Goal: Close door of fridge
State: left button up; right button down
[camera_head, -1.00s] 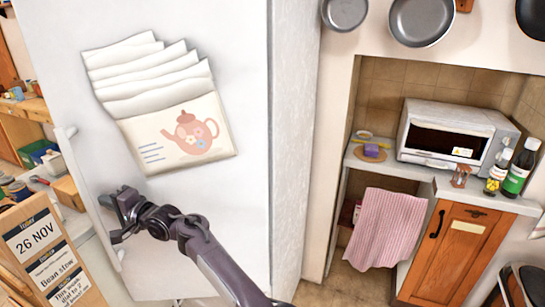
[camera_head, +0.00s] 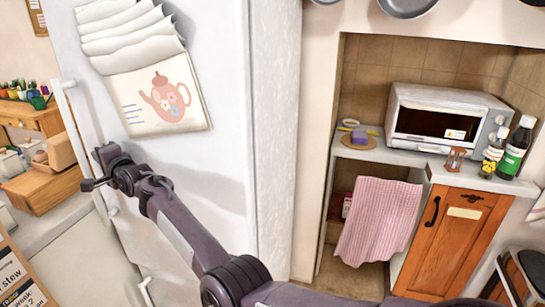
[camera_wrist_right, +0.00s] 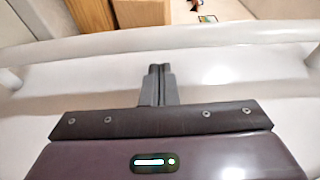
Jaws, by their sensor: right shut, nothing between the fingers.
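The white fridge door (camera_head: 215,165) fills the left half of the head view, with papers and a teapot picture (camera_head: 165,100) on its face. Its long white handle (camera_head: 72,115) runs down the left edge. The fridge's side (camera_head: 277,130) shows at right; I cannot tell whether a gap is left at the door. My right gripper (camera_head: 92,172) is in front of the door beside the handle, shut and empty. In the wrist view its fingers (camera_wrist_right: 160,75) point at a white bar (camera_wrist_right: 230,42), probably the handle; contact is unclear. My left gripper is out of view.
A counter with a wooden box (camera_head: 45,188) and jars lies left of the fridge. A notice board (camera_head: 20,280) is at the lower left. A white oven (camera_head: 440,118), bottles and a wooden cabinet (camera_head: 450,240) stand at right. Pans hang above.

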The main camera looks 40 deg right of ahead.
jog(key=shift+w+d+m+h+b, duration=0.35)
jog(key=shift+w+d+b, duration=0.35)
jog(key=shift+d, duration=0.3)
jog(key=shift+w+r, duration=0.1)
jog(key=shift+r, duration=0.05)
